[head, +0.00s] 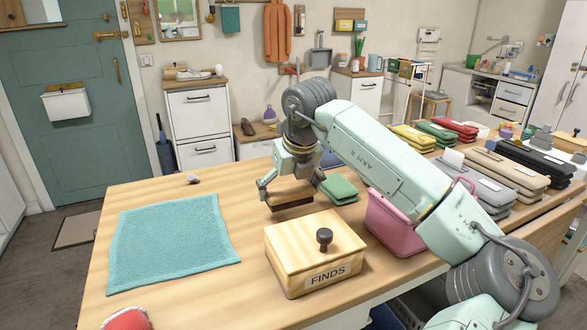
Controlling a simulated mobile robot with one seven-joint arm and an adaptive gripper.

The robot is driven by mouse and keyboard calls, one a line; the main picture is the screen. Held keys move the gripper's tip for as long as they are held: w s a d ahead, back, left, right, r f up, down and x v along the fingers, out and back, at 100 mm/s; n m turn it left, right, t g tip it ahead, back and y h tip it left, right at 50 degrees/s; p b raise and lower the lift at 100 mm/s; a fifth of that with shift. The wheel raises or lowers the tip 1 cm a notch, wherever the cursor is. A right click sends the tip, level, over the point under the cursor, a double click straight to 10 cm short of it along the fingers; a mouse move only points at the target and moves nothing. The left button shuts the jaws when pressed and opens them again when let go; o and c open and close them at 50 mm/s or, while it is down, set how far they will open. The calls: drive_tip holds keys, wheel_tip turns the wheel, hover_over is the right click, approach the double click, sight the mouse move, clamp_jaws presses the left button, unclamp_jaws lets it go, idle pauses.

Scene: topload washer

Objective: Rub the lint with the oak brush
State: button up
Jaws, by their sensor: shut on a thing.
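My gripper (289,190) is shut on the oak brush (291,202), a brown wooden block with a dark underside. It holds the brush low over the table behind the wooden box; I cannot tell whether the brush touches the table. A small pale grey clump (192,179), which may be the lint, lies at the table's back edge, left of the gripper and apart from the brush. A teal towel (170,245) lies flat on the left of the table. No lint can be made out on the towel.
A lidded wooden box marked FINDS (310,267) stands in front of the brush. A pink basket (392,232) and a green folded cloth (338,189) are to the right. Several folded stacks fill the far right. A red object (127,319) sits at the front left.

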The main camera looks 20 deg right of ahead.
drive_tip(key=shift+r+p, duration=0.95)
drive_tip(key=shift+r, duration=1)
drive_tip(key=shift+r, duration=0.1)
